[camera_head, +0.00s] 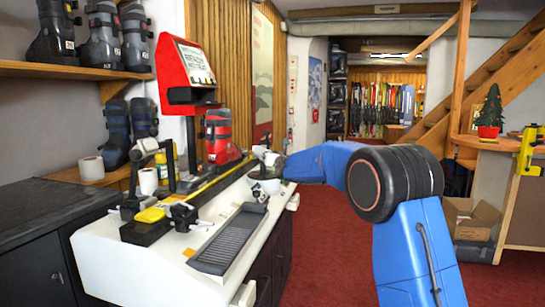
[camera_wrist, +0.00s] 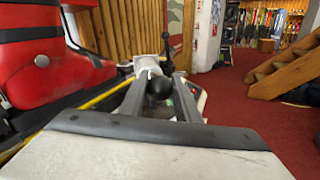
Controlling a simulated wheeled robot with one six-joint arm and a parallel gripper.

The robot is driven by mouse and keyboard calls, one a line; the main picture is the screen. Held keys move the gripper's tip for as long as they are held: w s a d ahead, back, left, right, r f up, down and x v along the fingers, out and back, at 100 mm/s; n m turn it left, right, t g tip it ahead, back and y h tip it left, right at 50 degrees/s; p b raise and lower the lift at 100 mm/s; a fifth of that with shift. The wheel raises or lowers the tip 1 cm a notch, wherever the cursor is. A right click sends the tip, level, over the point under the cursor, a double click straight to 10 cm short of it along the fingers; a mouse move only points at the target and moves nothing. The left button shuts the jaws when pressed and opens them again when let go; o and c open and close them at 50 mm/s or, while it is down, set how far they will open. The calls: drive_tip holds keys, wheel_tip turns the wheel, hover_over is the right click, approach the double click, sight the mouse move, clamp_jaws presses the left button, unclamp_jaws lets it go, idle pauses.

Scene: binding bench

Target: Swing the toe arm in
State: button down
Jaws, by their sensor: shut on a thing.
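A red ski boot (camera_head: 220,138) stands on the white bench (camera_head: 105,258); its red side fills the left of the wrist view (camera_wrist: 45,62). A pale mount (camera_wrist: 146,63), which seems part of the toe arm, stands just beyond the boot's toe. A dark rounded knob (camera_wrist: 158,88) is in front of it. My gripper (camera_wrist: 163,80) has its two grey fingers on either side of the knob and is shut on it. In the head view my gripper (camera_head: 266,178) is small beside the boot's toe, and its fingertips are hard to make out.
A red-framed display (camera_head: 190,72) stands behind the boot. A dark grooved tray (camera_head: 232,238) and black clamps with a yellow pad (camera_head: 150,214) lie nearer on the bench. Red carpet (camera_head: 325,235) is open to the right. Wooden stairs (camera_head: 500,75) rise at the right.

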drive_tip(key=shift+d, duration=0.1)
idle(0.3)
drive_tip(key=c, duration=1.4)
unclamp_jaws()
drive_tip(key=shift+o, duration=0.2)
drive_tip(key=s+d, duration=0.1)
drive_tip(key=s, duration=1.6)
drive_tip(key=shift+s+d, duration=0.15)
drive_tip(key=shift+d, duration=0.2)
